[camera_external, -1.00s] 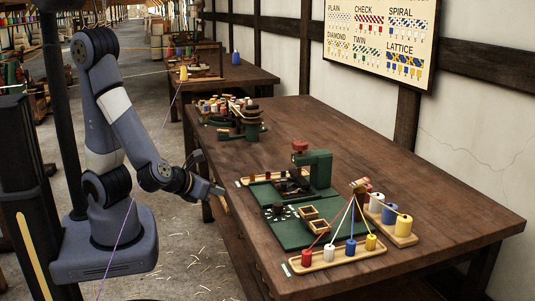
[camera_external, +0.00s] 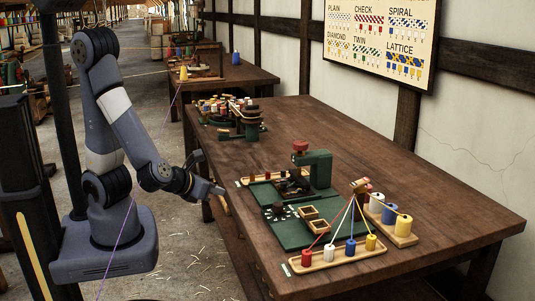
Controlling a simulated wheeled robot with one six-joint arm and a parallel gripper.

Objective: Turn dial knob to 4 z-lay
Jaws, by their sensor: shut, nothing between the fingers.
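My gripper (camera_external: 217,189) is shut and empty. It hangs at the left edge of the wooden table, beside the green machine and apart from it. The dark round dial (camera_external: 279,212) with pale marks around it lies on the near-left part of the green base plate (camera_external: 295,236). The dial's knob and its lettering are too small to read, so I cannot tell its setting. A green press-like stand (camera_external: 320,169) with a red top knob (camera_external: 299,146) rises behind the dial.
A wooden tray with red, white, blue and yellow spools (camera_external: 350,248) lies at the near edge, its threads rising to a post. More spools (camera_external: 388,215) stand to the right. A braiding device (camera_external: 240,121) sits farther back. The table's right middle is clear.

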